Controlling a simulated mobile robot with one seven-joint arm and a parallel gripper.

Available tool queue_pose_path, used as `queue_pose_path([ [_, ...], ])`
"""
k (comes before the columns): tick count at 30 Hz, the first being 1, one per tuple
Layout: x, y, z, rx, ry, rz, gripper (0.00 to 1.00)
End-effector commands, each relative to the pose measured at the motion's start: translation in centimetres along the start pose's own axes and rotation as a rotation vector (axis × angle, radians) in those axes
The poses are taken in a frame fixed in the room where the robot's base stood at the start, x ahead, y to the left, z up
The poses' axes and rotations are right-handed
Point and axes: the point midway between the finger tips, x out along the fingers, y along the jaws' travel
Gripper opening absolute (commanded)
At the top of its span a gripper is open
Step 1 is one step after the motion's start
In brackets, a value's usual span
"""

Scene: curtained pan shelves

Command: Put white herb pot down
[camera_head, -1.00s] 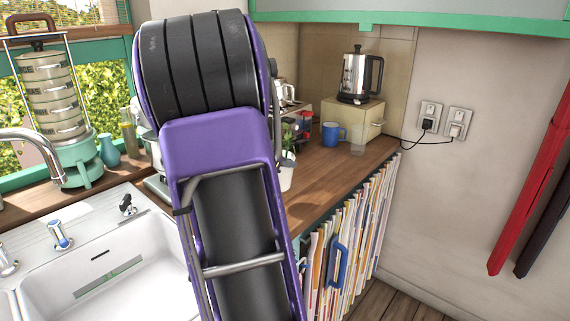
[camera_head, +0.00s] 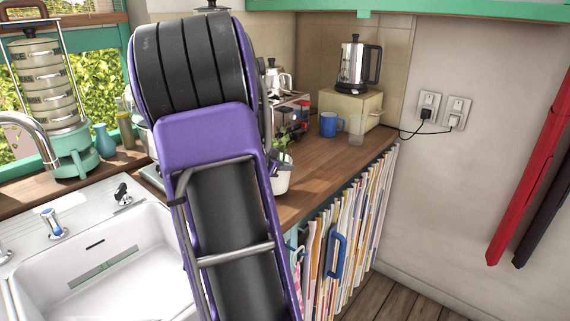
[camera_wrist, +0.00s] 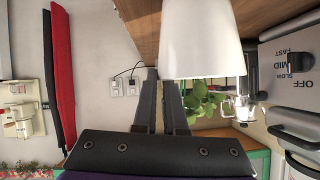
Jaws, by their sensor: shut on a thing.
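The white herb pot (camera_head: 282,181) with its green plant (camera_head: 284,142) shows just right of my purple arm in the head view, over the wooden counter near its front edge. In the wrist view the pot (camera_wrist: 201,42) is large at the top, with leaves (camera_wrist: 203,100) below it; this view looks upside down. My gripper (camera_wrist: 166,88) is shut on the pot, its dark fingers meeting the pot near its rim. I cannot tell whether the pot's base touches the counter.
A blue mug (camera_head: 328,124), a glass (camera_head: 356,130) and a kettle on a cream box (camera_head: 352,108) stand further back on the counter (camera_head: 320,162). The sink (camera_head: 110,262) lies left; bare counter lies right of the pot.

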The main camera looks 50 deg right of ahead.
Motion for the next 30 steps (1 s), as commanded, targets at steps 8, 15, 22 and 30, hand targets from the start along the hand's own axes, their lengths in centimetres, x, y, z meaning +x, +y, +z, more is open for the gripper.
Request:
queue_pose_path([
  [8, 0.0, 0.0, -0.1, 0.002, 0.002, -0.001, 0.0],
  [15, 0.2, 0.0, 0.3, 0.001, 0.001, 0.0, 0.0],
  [22, 0.6, 0.2, 1.1, 0.002, 0.001, 0.0, 0.0],
  [30, 0.7, 0.2, 1.2, 0.002, 0.001, -0.001, 0.0],
])
